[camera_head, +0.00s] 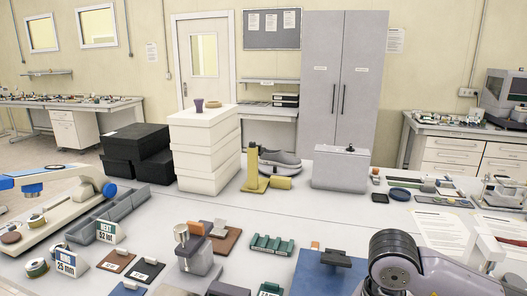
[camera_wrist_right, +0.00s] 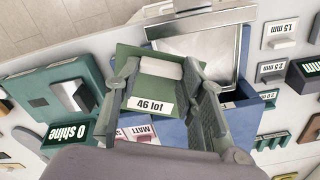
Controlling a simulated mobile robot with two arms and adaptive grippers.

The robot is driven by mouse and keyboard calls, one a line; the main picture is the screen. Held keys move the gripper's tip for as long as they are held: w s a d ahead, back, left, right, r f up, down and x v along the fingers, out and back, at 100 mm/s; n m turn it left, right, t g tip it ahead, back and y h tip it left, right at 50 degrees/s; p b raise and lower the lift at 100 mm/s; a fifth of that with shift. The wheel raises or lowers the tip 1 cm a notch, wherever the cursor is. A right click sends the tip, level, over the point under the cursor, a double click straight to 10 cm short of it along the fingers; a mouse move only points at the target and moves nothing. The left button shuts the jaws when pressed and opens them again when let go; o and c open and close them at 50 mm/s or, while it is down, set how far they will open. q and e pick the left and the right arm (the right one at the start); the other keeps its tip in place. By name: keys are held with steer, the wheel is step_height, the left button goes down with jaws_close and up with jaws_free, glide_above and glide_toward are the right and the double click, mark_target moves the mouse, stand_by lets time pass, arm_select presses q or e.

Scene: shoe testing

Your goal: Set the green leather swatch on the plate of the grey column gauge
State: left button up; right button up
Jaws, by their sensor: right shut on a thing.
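The green leather swatch (camera_wrist_right: 148,88) shows in the right wrist view, with a "46 lot" label and a pale raised block on top. My right gripper (camera_wrist_right: 165,82) is shut on it, one finger at each side. It appears over a blue tray (camera_wrist_right: 180,128); the gap below is unclear. In the head view my right arm is at the bottom right, its gripper and the swatch out of sight. A grey upright stand (camera_head: 194,254) at front centre-left may be the grey column gauge; I cannot tell its plate clearly. My left gripper is not in view.
A green slotted rack (camera_head: 271,245), brown pad (camera_head: 224,238) and black pads stand around the grey stand. An olive column stand (camera_head: 256,172) and a grey shoe (camera_head: 280,162) are farther back. The table between the rack and the grey box (camera_head: 340,170) is fairly clear.

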steer(key=s+n, duration=0.1)
steer(key=n, duration=0.1)
steer(key=f+n, duration=0.1)
steer(key=n, duration=0.1)
steer(key=s+n, duration=0.1)
steer(key=shift+s+d+f+n, duration=0.2)
steer(key=shift+s+d+n, duration=0.05)
steer(key=shift+s+n, duration=0.15)
steer(key=shift+s+f+n, duration=0.1)
steer(key=shift+s+n, duration=0.15)
steer(key=shift+n, duration=0.4)
steer(key=shift+s+f+n, duration=0.1)
steer(key=shift+s+n, duration=0.15)
steer(key=shift+n, duration=0.4)
steer(key=shift+d, duration=0.1)
